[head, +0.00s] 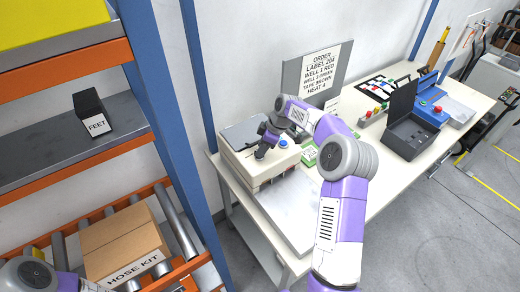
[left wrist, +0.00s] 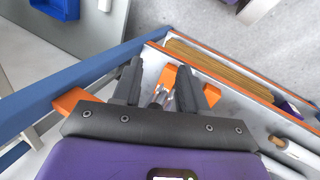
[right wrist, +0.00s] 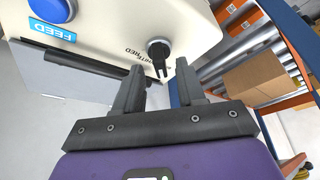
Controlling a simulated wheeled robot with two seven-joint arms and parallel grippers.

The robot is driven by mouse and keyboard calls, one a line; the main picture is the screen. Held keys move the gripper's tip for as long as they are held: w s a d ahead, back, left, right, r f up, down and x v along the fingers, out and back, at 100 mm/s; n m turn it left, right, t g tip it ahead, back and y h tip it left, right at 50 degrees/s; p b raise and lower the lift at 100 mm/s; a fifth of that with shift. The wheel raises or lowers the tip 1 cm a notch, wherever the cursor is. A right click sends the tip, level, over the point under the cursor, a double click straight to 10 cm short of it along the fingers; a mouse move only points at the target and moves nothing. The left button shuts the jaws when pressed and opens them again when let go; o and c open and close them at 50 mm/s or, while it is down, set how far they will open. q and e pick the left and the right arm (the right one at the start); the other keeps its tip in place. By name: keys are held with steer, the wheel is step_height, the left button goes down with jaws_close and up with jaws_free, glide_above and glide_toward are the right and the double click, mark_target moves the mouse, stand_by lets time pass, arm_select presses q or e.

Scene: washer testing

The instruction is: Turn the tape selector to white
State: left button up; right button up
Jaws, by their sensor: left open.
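The tape selector looks to be the black knob (right wrist: 160,50) on the cream machine (right wrist: 110,25) in the right wrist view. In the head view the right gripper (head: 264,148) is over the machine's top and hides the knob area. My left gripper (left wrist: 165,82) is open near orange and blue rack parts, with nothing clearly between its fingers.
A blue button (right wrist: 52,8) labelled FEED sits beside the knob; it also shows in the head view (head: 283,143). An order sign (head: 318,74) stands behind. A black open case (head: 408,130) is farther right on the bench. A rack with a cardboard box (head: 120,240) stands left.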

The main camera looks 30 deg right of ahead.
steer(key=shift+x, duration=0.75)
steer(key=shift+s, duration=0.1)
steer(key=shift+f, duration=0.1)
jaws_close()
